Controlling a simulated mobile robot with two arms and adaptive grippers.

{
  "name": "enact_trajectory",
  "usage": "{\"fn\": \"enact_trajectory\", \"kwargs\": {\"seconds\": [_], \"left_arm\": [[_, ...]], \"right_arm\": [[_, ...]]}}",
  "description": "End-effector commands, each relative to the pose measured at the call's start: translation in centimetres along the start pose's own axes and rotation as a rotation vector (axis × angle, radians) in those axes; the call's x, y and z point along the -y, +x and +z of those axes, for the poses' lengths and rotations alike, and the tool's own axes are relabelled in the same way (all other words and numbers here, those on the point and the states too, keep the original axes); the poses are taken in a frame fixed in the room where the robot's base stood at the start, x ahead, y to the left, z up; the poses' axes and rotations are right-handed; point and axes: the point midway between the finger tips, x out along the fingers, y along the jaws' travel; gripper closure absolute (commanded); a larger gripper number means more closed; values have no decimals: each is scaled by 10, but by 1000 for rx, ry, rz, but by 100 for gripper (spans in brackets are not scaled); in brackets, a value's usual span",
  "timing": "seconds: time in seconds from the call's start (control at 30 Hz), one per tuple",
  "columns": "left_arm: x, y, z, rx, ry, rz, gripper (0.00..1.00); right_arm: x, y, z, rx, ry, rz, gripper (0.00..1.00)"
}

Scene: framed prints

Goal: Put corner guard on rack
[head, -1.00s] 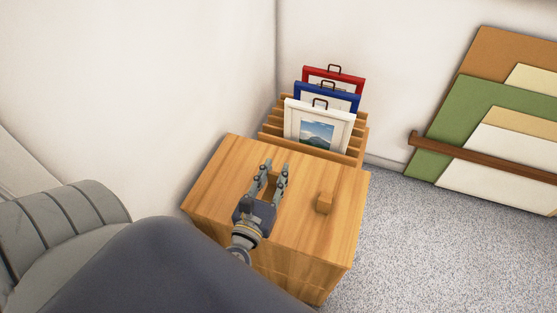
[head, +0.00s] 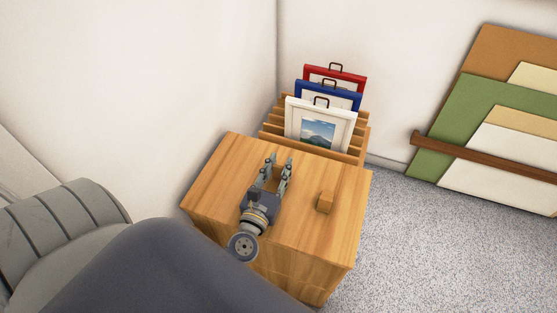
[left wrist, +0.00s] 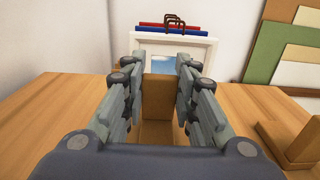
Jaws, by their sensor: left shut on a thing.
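My left gripper (head: 280,160) is over the wooden cabinet top (head: 225,175), pointing toward the rack. In the left wrist view, its fingers (left wrist: 160,72) are shut on a brown corner guard (left wrist: 158,97), which stands upright between them. The slatted wooden rack (head: 363,146) stands behind the cabinet. My right gripper is not in view.
The rack holds a white framed print (head: 291,120), a blue one (head: 357,101) and a red one (head: 350,74), with handles on top. Walls close in at the left and back. Flat boards (head: 455,122) lean behind a brown rail (head: 480,155) at right.

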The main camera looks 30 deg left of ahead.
Motion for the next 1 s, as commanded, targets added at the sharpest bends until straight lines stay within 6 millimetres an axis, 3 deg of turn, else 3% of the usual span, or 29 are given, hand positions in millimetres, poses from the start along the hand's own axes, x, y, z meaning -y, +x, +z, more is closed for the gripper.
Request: {"fn": "enact_trajectory", "kwargs": {"seconds": [0.37,0.4,0.47,0.5,1.0], "left_arm": [[0,0,-2,0,0,0,92],[0,0,-2,0,0,0,69],[0,0,-2,0,0,0,55],[0,0,-2,0,0,0,53],[0,0,1,0,1,0,53]], "right_arm": [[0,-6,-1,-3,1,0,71],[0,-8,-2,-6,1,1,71],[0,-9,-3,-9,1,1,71],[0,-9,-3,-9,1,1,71],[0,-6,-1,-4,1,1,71]]}}
